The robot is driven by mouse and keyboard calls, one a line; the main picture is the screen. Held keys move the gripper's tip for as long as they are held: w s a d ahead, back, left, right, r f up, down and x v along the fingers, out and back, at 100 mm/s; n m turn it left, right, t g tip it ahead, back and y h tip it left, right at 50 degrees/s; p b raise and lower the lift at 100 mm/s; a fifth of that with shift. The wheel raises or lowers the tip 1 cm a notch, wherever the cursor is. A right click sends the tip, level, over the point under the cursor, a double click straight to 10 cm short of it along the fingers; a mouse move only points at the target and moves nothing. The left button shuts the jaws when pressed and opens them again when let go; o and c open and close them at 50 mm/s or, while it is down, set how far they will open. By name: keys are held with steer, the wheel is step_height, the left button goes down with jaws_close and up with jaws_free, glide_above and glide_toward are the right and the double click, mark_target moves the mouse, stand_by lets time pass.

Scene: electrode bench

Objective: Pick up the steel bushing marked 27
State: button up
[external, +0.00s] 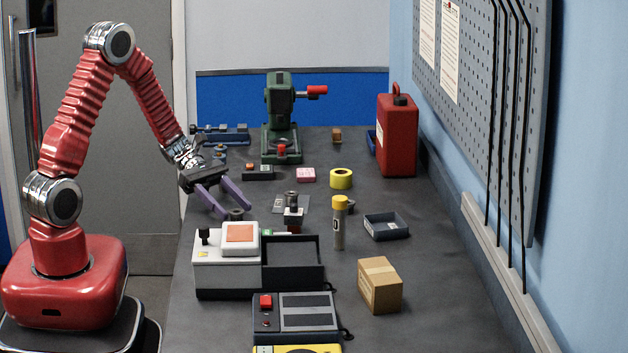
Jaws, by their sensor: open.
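My gripper (234,209) is open, its two purple fingers pointing down and to the right over the left side of the bench. A small dark round ring-like part (237,214) shows between and just below the fingertips; contact cannot be told. A small steel cylindrical part (292,198) stands to the right of the fingers, apart from them, above a dark and white block (293,216). Either part may be a bushing. No number 27 is readable on anything, so I cannot tell which is the marked one.
A white box with an orange top (240,238) and a black tray (293,262) stand in front of the gripper. A yellow-capped tube (339,225), a grey tray (386,227) and a cardboard box (380,285) are to the right. A green press (280,115) stands behind.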

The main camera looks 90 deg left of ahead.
steer(key=shift+x, duration=1.35)
steer(key=shift+c, duration=0.3)
steer(key=c, duration=1.1)
steer(key=shift+r, duration=5)
